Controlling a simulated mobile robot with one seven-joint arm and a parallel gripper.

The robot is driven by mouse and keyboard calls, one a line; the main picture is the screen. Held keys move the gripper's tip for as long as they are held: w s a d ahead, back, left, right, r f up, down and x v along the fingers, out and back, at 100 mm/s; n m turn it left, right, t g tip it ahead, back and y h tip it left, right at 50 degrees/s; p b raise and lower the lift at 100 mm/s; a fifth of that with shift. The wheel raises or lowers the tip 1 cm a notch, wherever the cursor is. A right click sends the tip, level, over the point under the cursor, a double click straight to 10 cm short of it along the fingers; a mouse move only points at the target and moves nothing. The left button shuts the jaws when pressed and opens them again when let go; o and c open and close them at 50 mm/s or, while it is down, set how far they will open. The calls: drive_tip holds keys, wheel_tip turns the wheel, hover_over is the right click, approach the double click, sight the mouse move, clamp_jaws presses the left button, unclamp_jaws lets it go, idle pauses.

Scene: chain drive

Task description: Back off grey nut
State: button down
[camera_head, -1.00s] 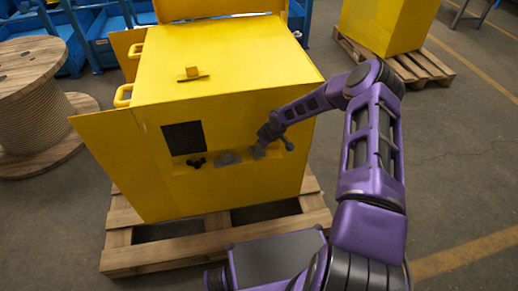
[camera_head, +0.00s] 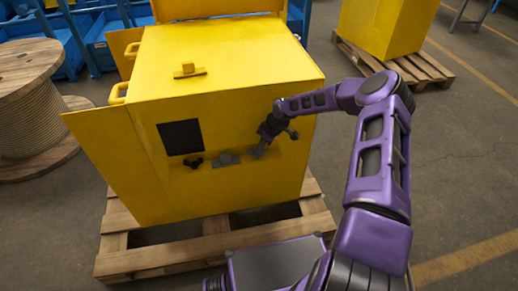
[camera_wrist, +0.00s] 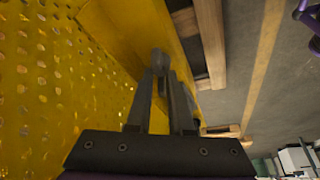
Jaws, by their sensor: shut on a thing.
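My gripper (camera_head: 260,151) is at the front face of the yellow cabinet (camera_head: 230,60), to the right of the grey block on that face. In the wrist view my gripper (camera_wrist: 163,90) has its two dark fingers close together around a small grey piece (camera_wrist: 160,60), which appears to be the grey nut. The piece shows just beyond the fingertips, close to the yellow surface. In the head view my fingers mostly hide the nut, and its thread cannot be made out.
On the cabinet face are a black square panel (camera_head: 181,137), a black lobed knob (camera_head: 194,163) and a grey block (camera_head: 226,158). An open yellow door (camera_head: 115,165) stands at left. The cabinet rests on a wooden pallet (camera_head: 120,262).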

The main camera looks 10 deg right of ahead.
drive_tip(key=shift+s+d+f, duration=0.1)
drive_tip(key=shift+s+f, duration=0.05)
drive_tip(key=c, duration=0.8)
unclamp_jaws()
drive_tip(key=shift+r+p, duration=0.2)
drive_tip(key=shift+p, duration=0.2)
